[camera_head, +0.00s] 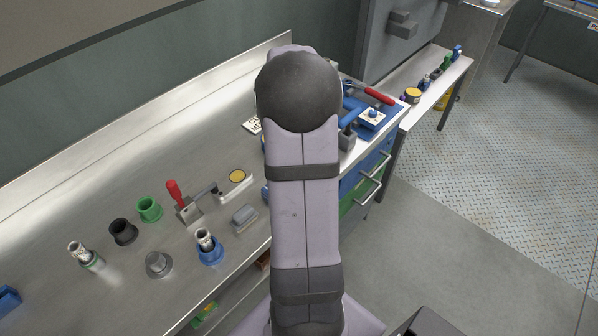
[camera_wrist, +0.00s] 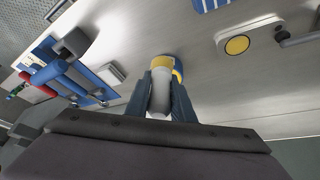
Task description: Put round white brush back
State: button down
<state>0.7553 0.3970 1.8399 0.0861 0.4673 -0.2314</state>
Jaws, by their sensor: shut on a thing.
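My gripper (camera_wrist: 160,92) shows in the wrist view, its two dark fingers closed on a round white piece (camera_wrist: 159,98), which I take for the round white brush. A yellow part (camera_wrist: 161,62) shows at its far end, with a blue and yellow edge beside it; I cannot tell whether these belong to the brush or to a thing behind it. The steel bench top (camera_wrist: 140,25) lies beyond the fingertips. In the head view my arm hides the gripper and the brush.
A red-handled clamp (camera_head: 175,193), a plate with a yellow disc (camera_head: 237,176), a grey block (camera_head: 244,215) and green (camera_head: 149,209), black (camera_head: 123,232) and blue (camera_head: 210,254) cups stand left of my arm. Blue-handled tools (camera_wrist: 68,72) lie left in the wrist view.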

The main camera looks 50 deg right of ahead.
jog(key=shift+m+g, duration=0.3)
jog(key=shift+m, duration=0.3)
jog(key=shift+s+d+f+p, duration=0.35)
jog(key=shift+s+d+f, duration=0.1)
jog(key=shift+f, duration=1.35)
jog(key=shift+s+d+f+p, duration=0.35)
jog(key=shift+s+d+f, duration=0.15)
jog(key=shift+f, duration=1.3)
jog(key=shift+s+d+f+p, duration=0.35)
jog(key=shift+s+d+f, duration=0.1)
jog(key=shift+f, duration=1.35)
jog(key=shift+f, duration=0.1)
jog(key=c, duration=1.5)
grip_release()
jog(key=shift+c, duration=0.2)
jog(key=shift+v, duration=0.85)
jog(key=b+v, duration=0.2)
jog(key=v, duration=0.8)
jog(key=shift+r, duration=0.25)
